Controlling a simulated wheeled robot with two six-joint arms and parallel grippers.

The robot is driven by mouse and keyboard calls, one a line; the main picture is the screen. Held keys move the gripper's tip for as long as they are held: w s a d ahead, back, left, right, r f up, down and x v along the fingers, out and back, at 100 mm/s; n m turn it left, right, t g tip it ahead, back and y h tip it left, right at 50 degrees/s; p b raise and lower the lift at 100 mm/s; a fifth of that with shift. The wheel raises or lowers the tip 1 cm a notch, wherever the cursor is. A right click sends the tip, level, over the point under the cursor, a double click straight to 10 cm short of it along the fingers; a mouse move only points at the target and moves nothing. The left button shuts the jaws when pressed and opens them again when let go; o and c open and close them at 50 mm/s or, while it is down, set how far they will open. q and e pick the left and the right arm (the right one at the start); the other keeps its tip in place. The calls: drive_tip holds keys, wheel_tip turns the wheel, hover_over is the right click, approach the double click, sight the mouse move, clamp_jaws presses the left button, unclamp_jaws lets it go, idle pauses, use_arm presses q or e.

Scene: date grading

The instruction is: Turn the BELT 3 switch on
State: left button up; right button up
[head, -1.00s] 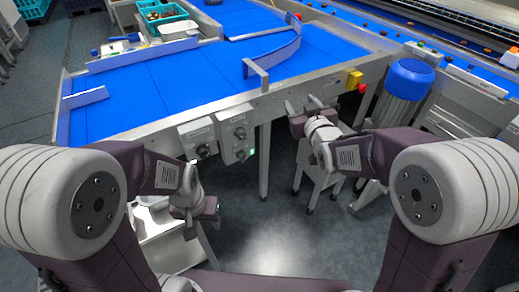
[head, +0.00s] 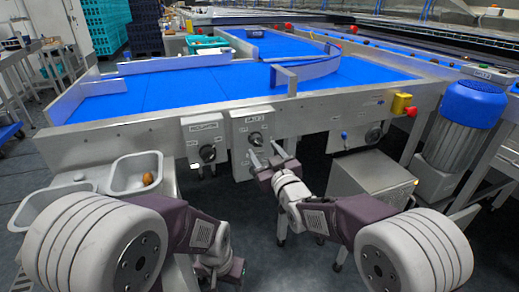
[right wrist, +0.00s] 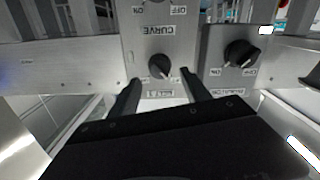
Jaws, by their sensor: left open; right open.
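The BELT 3 switch (head: 255,139) is a dark round knob on a grey box under its label, on the front of the blue belt table. In the right wrist view, upside down, the knob (right wrist: 160,66) shows a light pointer mark tilted off vertical; the label near it is hard to read. My right gripper (head: 266,153) is open and empty just in front of this box. In the wrist view its fingers (right wrist: 158,88) lie either side of the knob's line, apparently short of it. My left gripper (head: 222,272) is low, open, away from the switches.
A second switch box (head: 205,130) with its own knob (head: 207,153) stands close on the left. A yellow box with a red button (head: 402,104) is farther right. Grey bins (head: 112,180) stand left.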

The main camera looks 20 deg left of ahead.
sight(259, 144)
drive_tip(key=x, duration=0.4)
drive_tip(key=shift+w+a+b, duration=0.25)
drive_tip(key=shift+w+b, duration=0.1)
drive_tip(key=shift+b, duration=0.05)
clamp_jaws()
